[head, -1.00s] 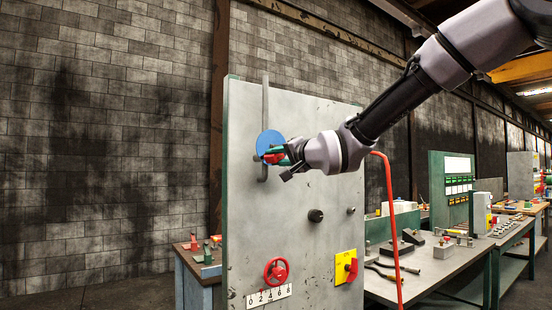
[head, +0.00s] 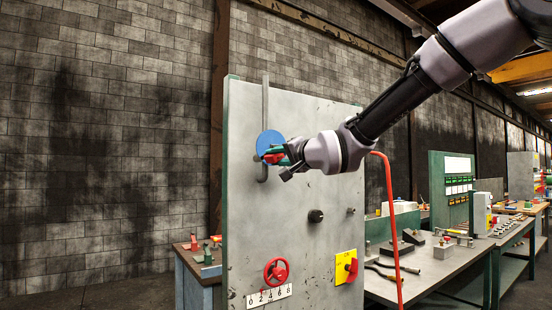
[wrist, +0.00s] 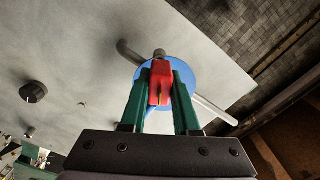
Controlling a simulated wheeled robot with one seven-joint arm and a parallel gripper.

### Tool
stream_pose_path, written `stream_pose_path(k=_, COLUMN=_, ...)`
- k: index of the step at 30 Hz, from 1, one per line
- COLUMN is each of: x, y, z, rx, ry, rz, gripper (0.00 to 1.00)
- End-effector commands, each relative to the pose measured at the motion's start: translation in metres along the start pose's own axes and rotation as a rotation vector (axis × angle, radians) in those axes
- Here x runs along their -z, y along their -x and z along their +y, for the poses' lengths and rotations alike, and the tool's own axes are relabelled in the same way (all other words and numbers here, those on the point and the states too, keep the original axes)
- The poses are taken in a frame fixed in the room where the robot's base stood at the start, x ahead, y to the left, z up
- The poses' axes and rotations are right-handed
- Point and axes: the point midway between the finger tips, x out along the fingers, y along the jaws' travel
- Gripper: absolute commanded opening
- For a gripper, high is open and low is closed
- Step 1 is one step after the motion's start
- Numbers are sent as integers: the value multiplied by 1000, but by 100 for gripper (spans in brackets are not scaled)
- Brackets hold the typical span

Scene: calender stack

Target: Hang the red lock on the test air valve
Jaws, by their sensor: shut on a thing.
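My gripper (wrist: 158,92) has green fingers and is shut on a red lock (wrist: 160,76). The lock's grey shackle (wrist: 159,53) points away from the fingers, toward the panel. In the head view the red lock (head: 273,157) is at the front of a round blue disc (head: 268,138) on a grey pipe (head: 265,100), which I take for the test air valve. In the wrist view the blue disc (wrist: 190,70) lies right behind the lock and fingers. I cannot tell whether the shackle touches or passes through anything on the valve.
The upright grey panel (head: 290,220) also carries a black knob (head: 316,215), a red handwheel (head: 276,270) and a yellow plate with a red switch (head: 346,266). A red pipe (head: 389,200) stands at its right. Benches with tools (head: 430,270) lie beyond. Small red and green items (head: 207,254) stand at left.

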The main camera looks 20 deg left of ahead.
Motion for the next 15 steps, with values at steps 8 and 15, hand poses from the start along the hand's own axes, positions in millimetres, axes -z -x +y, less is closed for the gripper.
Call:
stream_pose_path(k=8, x=0, y=-6, z=0, rx=0, ry=0, rz=0, gripper=0)
stream_pose_path(k=15, x=0, y=-12, z=0, rx=0, ry=0, rz=1, gripper=0)
